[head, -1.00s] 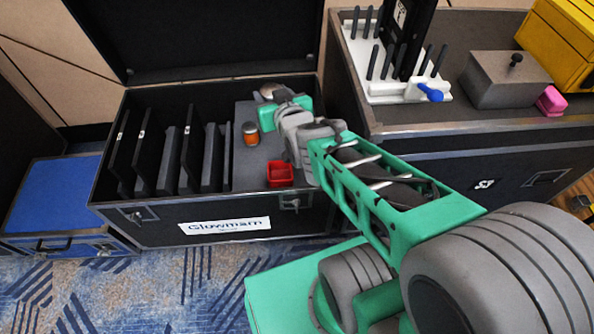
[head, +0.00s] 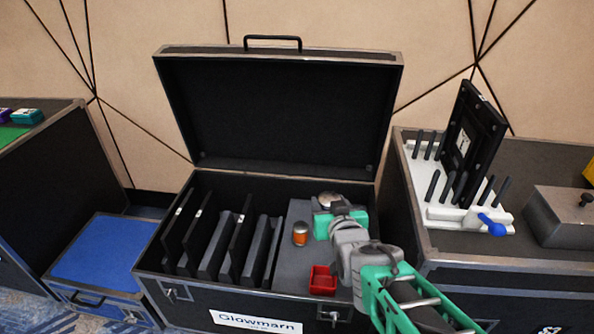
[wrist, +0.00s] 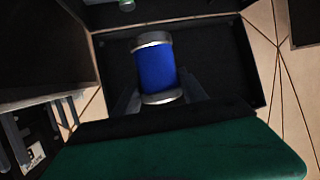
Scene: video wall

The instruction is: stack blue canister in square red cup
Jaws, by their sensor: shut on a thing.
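The blue canister (wrist: 154,68) has silver ends. In the wrist view it stands between the fingers of my gripper (wrist: 158,88), which is shut on it. In the head view my gripper (head: 328,212) is over the right part of the open black case. A silver round top (head: 328,198) shows just beyond it, seemingly the canister's; its blue side is hidden there. The square red cup (head: 322,281) sits on the grey surface near the case's front edge, nearer than my gripper. Its open top shows, and it looks empty.
An orange jar with a dark lid (head: 300,235) stands left of my gripper, close by. Dark upright panels (head: 215,245) fill the case's left part. The raised lid (head: 285,110) stands behind. A white rack with pegs (head: 470,214) is on the right case.

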